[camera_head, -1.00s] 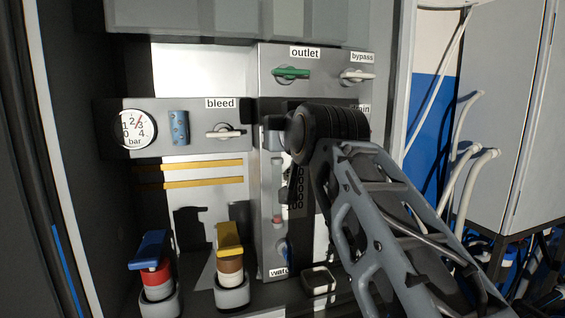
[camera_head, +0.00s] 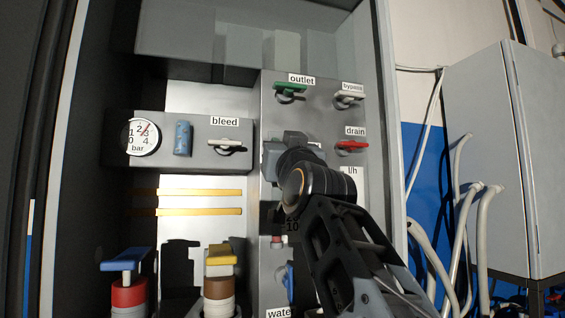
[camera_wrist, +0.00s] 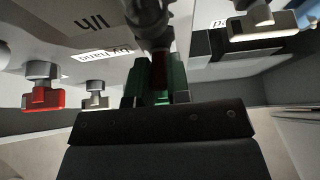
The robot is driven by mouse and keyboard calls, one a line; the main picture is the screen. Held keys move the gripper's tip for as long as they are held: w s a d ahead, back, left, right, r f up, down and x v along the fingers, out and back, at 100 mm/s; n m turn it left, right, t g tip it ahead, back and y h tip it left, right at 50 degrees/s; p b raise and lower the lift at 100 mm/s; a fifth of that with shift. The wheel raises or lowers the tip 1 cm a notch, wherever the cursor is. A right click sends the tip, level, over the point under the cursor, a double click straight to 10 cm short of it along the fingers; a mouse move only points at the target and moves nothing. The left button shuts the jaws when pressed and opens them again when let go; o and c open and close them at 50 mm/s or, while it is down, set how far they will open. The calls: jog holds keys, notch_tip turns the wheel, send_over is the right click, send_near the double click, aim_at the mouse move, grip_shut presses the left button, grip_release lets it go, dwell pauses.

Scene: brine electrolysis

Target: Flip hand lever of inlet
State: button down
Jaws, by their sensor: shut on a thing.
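My gripper (camera_head: 280,150) is at the grey panel, below the green outlet lever (camera_head: 290,90) and left of the red drain lever (camera_head: 351,145). It is shut on what appears to be the inlet hand lever. In the head view my wrist covers that lever and its label. In the wrist view a grey valve stem (camera_wrist: 150,18) comes down to my fingers (camera_wrist: 158,75). The lever's exact angle is hard to tell.
The drain lever (camera_wrist: 43,97) and white bypass lever (camera_wrist: 95,97) hang close by in the wrist view. The white bleed lever (camera_head: 228,145) and pressure gauge (camera_head: 141,137) are left. Blue-handled (camera_head: 128,262) and yellow-handled (camera_head: 220,258) valves stand below. A grey cabinet (camera_head: 480,150) is right.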

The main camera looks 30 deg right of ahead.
dwell(0.4)
jog(key=c, duration=1.1)
grip_release()
jog(key=shift+s+f+b, duration=0.25)
jog(key=shift+f+b, duration=0.05)
jog(key=shift+b, duration=0.1)
jog(key=shift+b+v, duration=4.4)
jog(key=shift+v, duration=2.15)
jog(key=shift+a+r, duration=0.15)
jog(key=shift+r, duration=0.05)
